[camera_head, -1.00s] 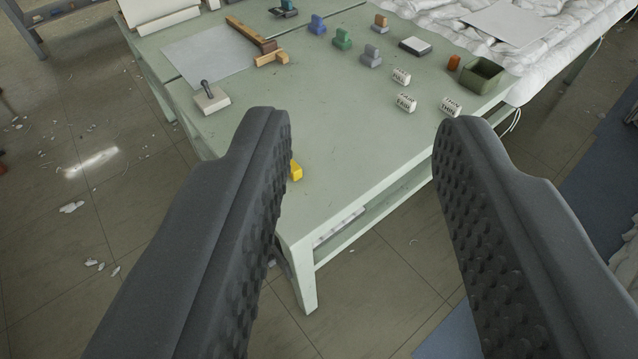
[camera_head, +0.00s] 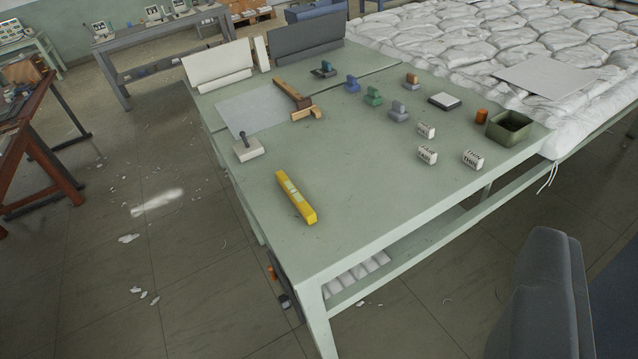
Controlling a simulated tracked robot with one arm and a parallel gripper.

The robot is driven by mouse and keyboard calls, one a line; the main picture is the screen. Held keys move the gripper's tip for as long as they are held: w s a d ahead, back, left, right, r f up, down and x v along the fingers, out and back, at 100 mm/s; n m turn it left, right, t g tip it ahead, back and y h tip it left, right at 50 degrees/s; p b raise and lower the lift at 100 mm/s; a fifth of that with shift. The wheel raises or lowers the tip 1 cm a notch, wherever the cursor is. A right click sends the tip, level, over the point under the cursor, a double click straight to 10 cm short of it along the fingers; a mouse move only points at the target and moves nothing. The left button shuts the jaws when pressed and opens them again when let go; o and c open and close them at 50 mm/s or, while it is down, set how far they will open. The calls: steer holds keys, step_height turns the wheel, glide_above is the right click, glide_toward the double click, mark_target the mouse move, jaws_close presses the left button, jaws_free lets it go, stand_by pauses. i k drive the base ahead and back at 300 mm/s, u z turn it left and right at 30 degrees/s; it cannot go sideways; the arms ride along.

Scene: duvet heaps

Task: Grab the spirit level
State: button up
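The spirit level (camera_head: 296,198) is a yellow bar with a pale label near one end. It lies flat on the green table (camera_head: 350,215), toward the table's near left part, with clear surface around it. Of my gripper, only one dark grey finger (camera_head: 545,300) shows, at the lower right of the view. The other finger is out of the frame. Nothing is seen held, and the visible finger is well apart from the spirit level.
A white block with a dark knob (camera_head: 247,147) and a wooden square (camera_head: 294,97) lie behind the level. White printed blocks (camera_head: 427,154), coloured stamps (camera_head: 373,96) and a green box (camera_head: 509,128) stand to the right. White duvets (camera_head: 480,45) lie at the back right.

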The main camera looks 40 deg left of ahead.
mark_target(305, 209)
steer(key=u, duration=0.15)
steer(key=i, duration=1.35)
steer(key=u, duration=0.75)
